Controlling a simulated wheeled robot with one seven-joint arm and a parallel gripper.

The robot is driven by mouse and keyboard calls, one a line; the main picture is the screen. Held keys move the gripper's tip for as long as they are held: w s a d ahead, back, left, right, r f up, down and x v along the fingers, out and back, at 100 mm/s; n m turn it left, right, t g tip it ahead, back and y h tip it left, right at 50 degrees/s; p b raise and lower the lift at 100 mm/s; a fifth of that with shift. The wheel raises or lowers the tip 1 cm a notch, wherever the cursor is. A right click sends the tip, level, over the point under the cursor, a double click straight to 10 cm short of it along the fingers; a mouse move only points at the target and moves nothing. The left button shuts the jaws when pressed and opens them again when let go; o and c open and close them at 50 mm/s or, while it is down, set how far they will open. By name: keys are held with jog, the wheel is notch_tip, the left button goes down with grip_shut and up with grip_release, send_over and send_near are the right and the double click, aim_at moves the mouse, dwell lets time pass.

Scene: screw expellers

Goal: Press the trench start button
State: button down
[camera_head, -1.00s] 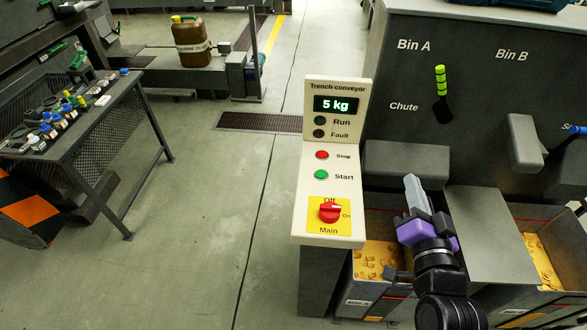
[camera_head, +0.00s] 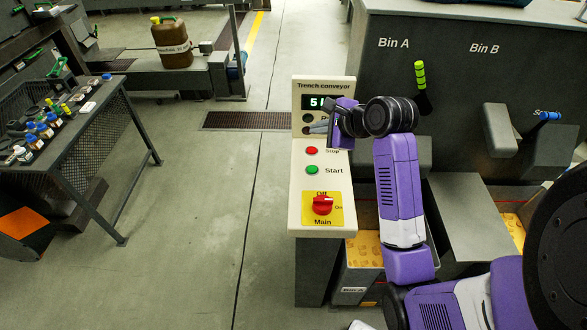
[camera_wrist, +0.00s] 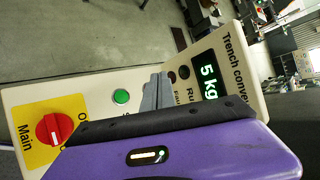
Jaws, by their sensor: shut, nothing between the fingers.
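The trench conveyor panel (camera_head: 335,165) is a cream post top with a display, lamps, a red stop button (camera_head: 312,151), a green start button (camera_head: 312,170) and a red main switch (camera_head: 323,205). My gripper (camera_head: 318,127) is shut and empty. In the head view it lies over the upper part of the panel, beyond the stop button. In the wrist view the gripper's grey fingertips (camera_wrist: 157,88) point over the panel, to the right of the green button (camera_wrist: 121,97); the stop button is hidden there. The display (camera_wrist: 209,74) reads 5 kg. I see no contact with the start button.
Bin A and Bin B housing (camera_head: 470,90) stands right of the panel, with a yellow-green lever (camera_head: 421,77) and a blue-topped lever (camera_head: 545,118). A table with bottles (camera_head: 75,115) stands at the left. The floor between is clear.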

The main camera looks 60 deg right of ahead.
jog(key=shift+s+a+f+m+g+y, duration=0.15)
jog(key=shift+s+a+f+m+y, duration=0.05)
jog(key=shift+a+f+m, duration=0.25)
jog(key=shift+s+a+f+m+g+y, duration=0.2)
jog(key=shift+a+f+m, duration=0.15)
jog(key=shift+m, duration=0.2)
jog(key=b, duration=0.6)
send_over(315, 171)
notch_tip(315, 171, down, 6)
jog(key=shift+f, duration=0.15)
jog(key=shift+f+b, duration=0.45)
jog(key=shift+f, duration=0.75)
jog(key=shift+f, duration=0.2)
dwell(0.4)
jog(key=shift+f+p, duration=0.2)
jog(key=shift+p, duration=0.15)
